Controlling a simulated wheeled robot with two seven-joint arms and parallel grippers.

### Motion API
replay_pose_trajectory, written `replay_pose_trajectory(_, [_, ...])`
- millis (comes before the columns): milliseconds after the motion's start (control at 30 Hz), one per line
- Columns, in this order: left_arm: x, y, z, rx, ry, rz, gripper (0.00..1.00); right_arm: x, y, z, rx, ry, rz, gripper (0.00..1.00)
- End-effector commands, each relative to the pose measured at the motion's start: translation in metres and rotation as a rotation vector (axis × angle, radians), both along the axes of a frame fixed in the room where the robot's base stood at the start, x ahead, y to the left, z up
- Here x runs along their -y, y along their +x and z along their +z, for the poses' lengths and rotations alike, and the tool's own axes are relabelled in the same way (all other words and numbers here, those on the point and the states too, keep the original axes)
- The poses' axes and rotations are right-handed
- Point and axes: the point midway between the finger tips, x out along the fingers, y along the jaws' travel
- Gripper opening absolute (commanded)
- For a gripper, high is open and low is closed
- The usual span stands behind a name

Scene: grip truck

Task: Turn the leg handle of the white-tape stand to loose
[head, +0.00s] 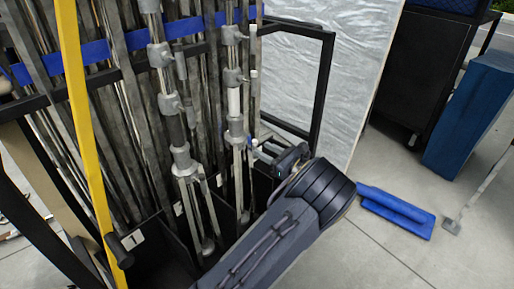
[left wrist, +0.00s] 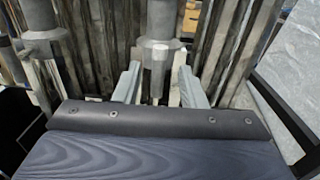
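The white-tape stand (head: 234,101) is upright in the rack, its pale band of tape above a grey collar (head: 236,134). In the left wrist view the stand's collar (left wrist: 158,52) is straight ahead, with a small pale block below its rim; I cannot tell for sure if this is the leg handle. My left gripper (head: 263,150) is just right of the collar. In the left wrist view its two fingers (left wrist: 158,88) are spread, one on each side of the stand's lower part. Whether they touch it is unclear. My right gripper is not in view.
Another grey stand (head: 173,130) is close on the left. Several poles are behind, held by a blue strap (head: 187,27). The black rack frame (head: 322,85) and a wrapped sheet (head: 350,60) are at the right. A yellow bar (head: 85,130) crosses the left.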

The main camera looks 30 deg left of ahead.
Motion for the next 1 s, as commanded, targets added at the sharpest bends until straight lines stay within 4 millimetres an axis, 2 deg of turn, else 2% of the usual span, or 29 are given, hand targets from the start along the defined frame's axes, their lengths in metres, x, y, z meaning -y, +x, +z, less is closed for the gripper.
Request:
replay_pose_trajectory(100, [-0.021, 0.003, -0.002, 0.001, -0.002, 0.004, 0.37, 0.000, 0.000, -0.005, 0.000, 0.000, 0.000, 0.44])
replay_pose_trajectory(300, [-0.043, 0.007, -0.001, 0.001, -0.002, 0.003, 0.37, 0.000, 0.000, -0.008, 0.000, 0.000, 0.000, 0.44])
replay_pose_trajectory(633, [-0.048, 0.008, -0.001, 0.000, -0.003, 0.001, 0.37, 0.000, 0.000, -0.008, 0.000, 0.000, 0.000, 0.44])
replay_pose_trajectory(667, [-0.048, 0.008, -0.001, 0.000, -0.003, 0.001, 0.36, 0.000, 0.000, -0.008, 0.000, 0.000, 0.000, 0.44])
replay_pose_trajectory(933, [-0.048, 0.008, -0.001, 0.000, -0.003, 0.001, 0.01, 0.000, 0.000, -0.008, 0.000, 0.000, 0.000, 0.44])
replay_pose_trajectory(1000, [-0.048, 0.008, -0.001, 0.000, -0.003, 0.001, 0.00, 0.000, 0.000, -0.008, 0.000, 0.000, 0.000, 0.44])
